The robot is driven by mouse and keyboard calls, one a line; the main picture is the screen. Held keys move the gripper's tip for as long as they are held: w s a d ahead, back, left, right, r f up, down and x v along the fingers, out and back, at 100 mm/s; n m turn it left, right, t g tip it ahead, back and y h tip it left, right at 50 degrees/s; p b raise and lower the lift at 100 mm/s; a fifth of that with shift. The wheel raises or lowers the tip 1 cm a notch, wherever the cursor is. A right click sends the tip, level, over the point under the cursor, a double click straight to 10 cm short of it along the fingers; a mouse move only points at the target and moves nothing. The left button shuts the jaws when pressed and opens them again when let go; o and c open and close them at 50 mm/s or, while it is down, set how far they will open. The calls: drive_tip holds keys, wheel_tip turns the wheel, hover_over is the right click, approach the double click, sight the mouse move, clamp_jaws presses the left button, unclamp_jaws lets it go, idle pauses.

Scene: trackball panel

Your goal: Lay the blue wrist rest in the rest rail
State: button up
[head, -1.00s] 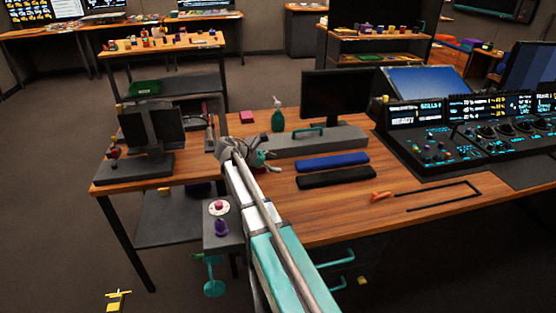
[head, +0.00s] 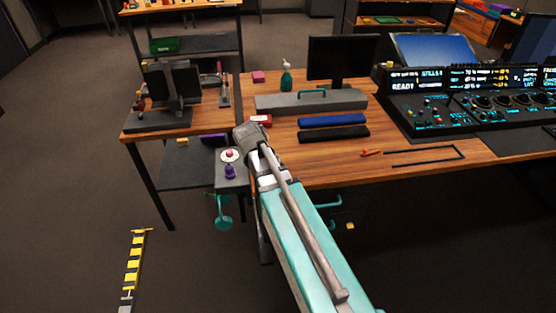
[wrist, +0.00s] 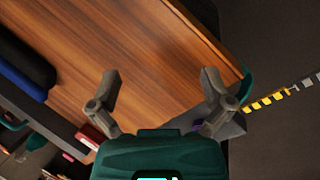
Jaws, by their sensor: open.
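The blue wrist rest (head: 332,121) lies flat on the wooden desk, just behind a similar black bar (head: 334,133). In the wrist view the blue rest (wrist: 22,80) is at the left edge, beside the black bar. A thin black rectangular outline (head: 425,150) on the desk to the right looks like the rest rail. My gripper (wrist: 161,74) is open and empty over the desk near its edge, well apart from the blue rest. In the head view my arm hides its fingers.
A grey box with a teal handle (head: 310,101) stands behind the rests. A red-and-white box (head: 260,119) is near my wrist. A control console (head: 480,112) fills the right. The desk front is mostly clear.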

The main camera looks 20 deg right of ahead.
drive_tip(key=s+a+f+m+y+b, duration=0.4)
drive_tip(key=s+a+f+m+b, duration=0.1)
drive_tip(key=s+a+f+b, duration=0.2)
wheel_tip(320, 180, down, 3)
drive_tip(key=shift+s+a+r+b, duration=0.15)
drive_tip(key=shift+s+a+b, duration=0.2)
drive_tip(key=shift+s+b, duration=0.6)
drive_tip(key=shift+s, duration=0.2)
drive_tip(key=c, duration=0.6)
